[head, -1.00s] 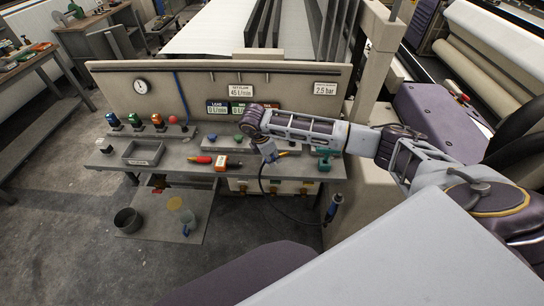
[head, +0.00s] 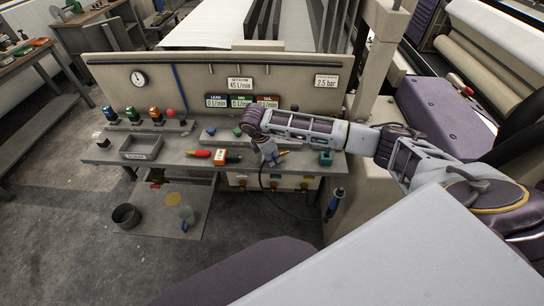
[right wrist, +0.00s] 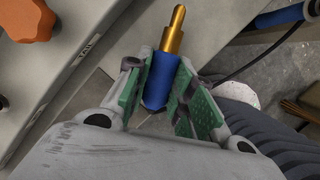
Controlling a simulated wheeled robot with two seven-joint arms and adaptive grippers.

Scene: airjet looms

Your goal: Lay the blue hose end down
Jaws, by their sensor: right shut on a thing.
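A blue hose end with a brass tip (right wrist: 160,75) is between the fingers of my right gripper (right wrist: 162,88) in the right wrist view. The green-padded fingers are closed on its blue sleeve. In the head view my right gripper (head: 268,158) is over the front part of the grey bench (head: 180,163), and the hose end there is mostly hidden by the gripper. A black hose loops down from near the gripper to a second blue fitting (head: 334,203), hanging at the bench's right front. A blue sleeve with black hose (right wrist: 280,17) also shows in the right wrist view. My left gripper is out of view.
On the bench are a grey tray (head: 141,148), a red-and-orange tool (head: 215,155), a teal block (head: 326,157) and several coloured knobs. A panel with gauges and displays stands behind. Below, a dark pot (head: 126,216) sits on a low plate.

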